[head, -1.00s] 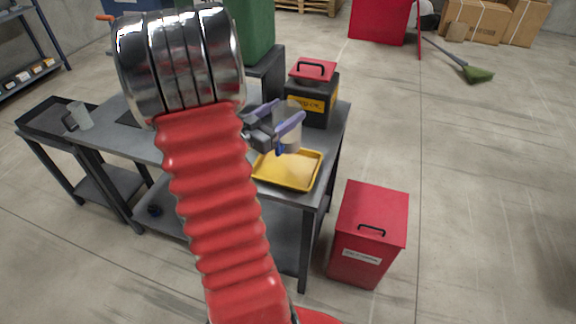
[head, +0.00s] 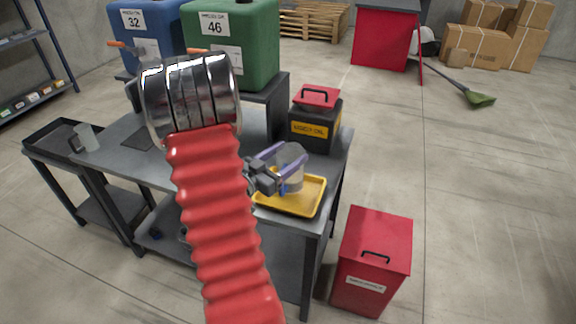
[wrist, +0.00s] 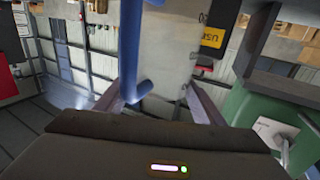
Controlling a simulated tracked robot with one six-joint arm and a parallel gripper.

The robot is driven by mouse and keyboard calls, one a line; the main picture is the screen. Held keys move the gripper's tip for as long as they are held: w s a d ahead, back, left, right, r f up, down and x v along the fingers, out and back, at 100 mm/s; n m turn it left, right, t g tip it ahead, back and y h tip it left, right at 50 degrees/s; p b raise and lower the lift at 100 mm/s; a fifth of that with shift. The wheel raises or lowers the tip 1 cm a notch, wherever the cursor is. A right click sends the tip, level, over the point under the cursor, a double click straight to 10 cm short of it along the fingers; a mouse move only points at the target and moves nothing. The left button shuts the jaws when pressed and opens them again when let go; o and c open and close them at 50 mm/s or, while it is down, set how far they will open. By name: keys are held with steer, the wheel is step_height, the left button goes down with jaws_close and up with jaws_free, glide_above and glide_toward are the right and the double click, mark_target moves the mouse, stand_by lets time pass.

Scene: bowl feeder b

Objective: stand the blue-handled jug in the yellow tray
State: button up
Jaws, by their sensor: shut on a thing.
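The blue-handled jug (head: 294,153) is a clear, greyish vessel. My gripper (head: 284,166) is shut on it, with a purple finger on each side. The jug looks roughly upright over the yellow tray (head: 316,199), on the right end of the grey bench. I cannot tell whether its base touches the tray. Its blue handle (head: 282,188) faces the near side. In the wrist view the blue handle (wrist: 136,90) lies between my fingers (wrist: 165,100), and the jug's body fills the space beyond. My red arm hides part of the bench.
A black box with a red lid (head: 315,128) stands just behind the tray. Blue (head: 145,35) and green (head: 240,55) containers stand at the back. Another jug, dark-handled (head: 90,138), is at the far left. A red bin (head: 372,262) stands on the floor right of the bench.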

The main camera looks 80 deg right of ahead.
steer(key=shift+f, duration=2.1)
steer(key=o, duration=1.6)
steer(key=shift+c, duration=0.2)
steer(key=v, duration=1.2)
